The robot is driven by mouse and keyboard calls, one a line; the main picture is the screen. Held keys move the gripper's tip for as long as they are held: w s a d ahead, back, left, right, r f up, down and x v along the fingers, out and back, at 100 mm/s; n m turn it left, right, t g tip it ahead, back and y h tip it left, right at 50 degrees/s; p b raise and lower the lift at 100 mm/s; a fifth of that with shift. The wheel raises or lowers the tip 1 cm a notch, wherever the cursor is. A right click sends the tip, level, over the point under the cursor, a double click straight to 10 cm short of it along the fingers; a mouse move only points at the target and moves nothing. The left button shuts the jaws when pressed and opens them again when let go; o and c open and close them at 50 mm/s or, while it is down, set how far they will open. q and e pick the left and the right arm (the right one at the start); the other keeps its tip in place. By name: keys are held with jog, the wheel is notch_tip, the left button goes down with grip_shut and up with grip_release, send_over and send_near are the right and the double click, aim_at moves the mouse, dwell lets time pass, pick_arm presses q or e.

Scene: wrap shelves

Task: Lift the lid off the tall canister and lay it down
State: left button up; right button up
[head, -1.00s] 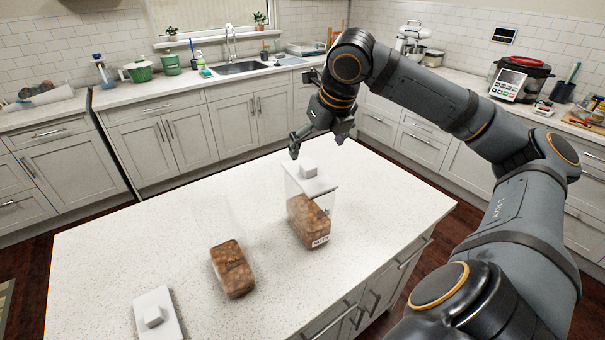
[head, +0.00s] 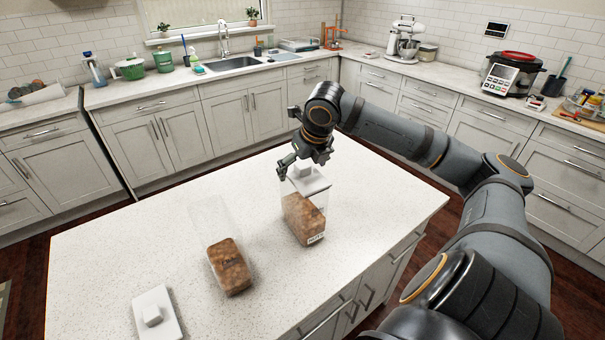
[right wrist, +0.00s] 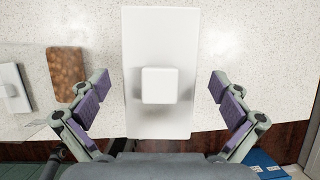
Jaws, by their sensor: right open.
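The lidded clear canister (head: 302,218), with brown contents and a label, stands upright on the island. Its white lid (head: 314,186) with a square knob is on top. In the right wrist view the lid (right wrist: 160,35) is centred, with its knob (right wrist: 160,86) between the fingers. My right gripper (head: 299,171) is open just above the lid, its fingers apart on either side of the knob; it also shows in the right wrist view (right wrist: 160,88). I see no contact with the knob. My left gripper is not in view.
A second clear canister (head: 230,266) with brown contents stands open to the left. A white lid (head: 158,318) with a knob lies flat near the front left of the island (head: 110,250). The left and middle of the island top are mostly bare.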

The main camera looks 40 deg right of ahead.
jog(key=c, duration=1.2)
